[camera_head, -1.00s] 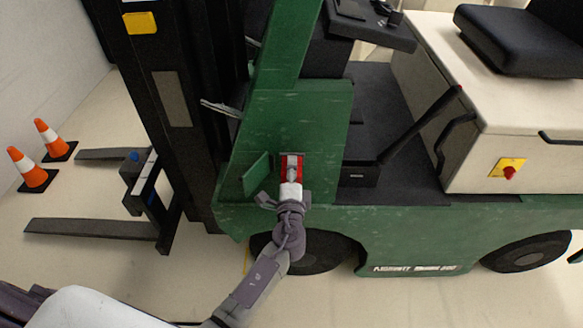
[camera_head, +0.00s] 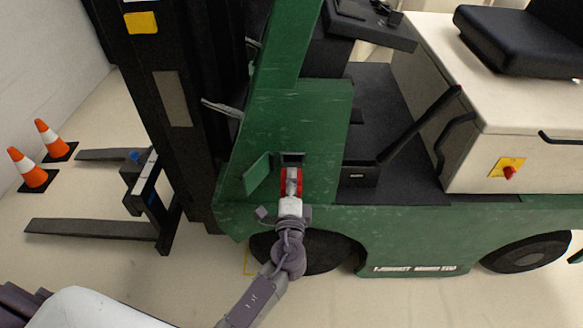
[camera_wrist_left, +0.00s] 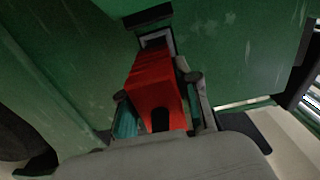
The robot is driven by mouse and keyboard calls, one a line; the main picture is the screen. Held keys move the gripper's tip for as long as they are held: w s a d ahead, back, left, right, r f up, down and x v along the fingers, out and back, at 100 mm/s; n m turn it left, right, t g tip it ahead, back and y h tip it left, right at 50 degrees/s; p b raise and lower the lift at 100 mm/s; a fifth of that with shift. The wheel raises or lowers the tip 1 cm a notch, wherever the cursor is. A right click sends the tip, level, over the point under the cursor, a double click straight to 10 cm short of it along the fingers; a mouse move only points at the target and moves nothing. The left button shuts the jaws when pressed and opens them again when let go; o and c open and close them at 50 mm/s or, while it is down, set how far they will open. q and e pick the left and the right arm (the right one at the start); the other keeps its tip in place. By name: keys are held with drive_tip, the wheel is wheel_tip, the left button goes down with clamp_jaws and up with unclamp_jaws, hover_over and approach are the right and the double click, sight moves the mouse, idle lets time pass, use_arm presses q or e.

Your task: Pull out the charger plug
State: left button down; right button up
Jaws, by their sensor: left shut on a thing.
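The red charger plug (camera_head: 291,182) is in front of the green forklift's side panel, just below the dark charging socket (camera_head: 292,158). My left gripper (camera_head: 291,193) is shut on the plug, its arm reaching up from the bottom. In the left wrist view, the red plug (camera_wrist_left: 155,78) lies between the two fingers of my left gripper (camera_wrist_left: 158,90). Its far end is close to the grey-framed socket (camera_wrist_left: 155,40); I cannot tell if its tip is still inside. A small green flap (camera_head: 256,174) stands open left of the socket. My right gripper is not in view.
The forklift's dark mast (camera_head: 170,90) and forks (camera_head: 90,229) are on the left. Two orange cones (camera_head: 28,168) stand by the wall. A front wheel (camera_head: 315,252) is below the socket. Pale floor (camera_head: 400,300) is open in front.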

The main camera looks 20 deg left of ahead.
use_arm(q)
drive_tip(key=shift+s+d, duration=0.2)
drive_tip(key=shift+s, duration=0.45)
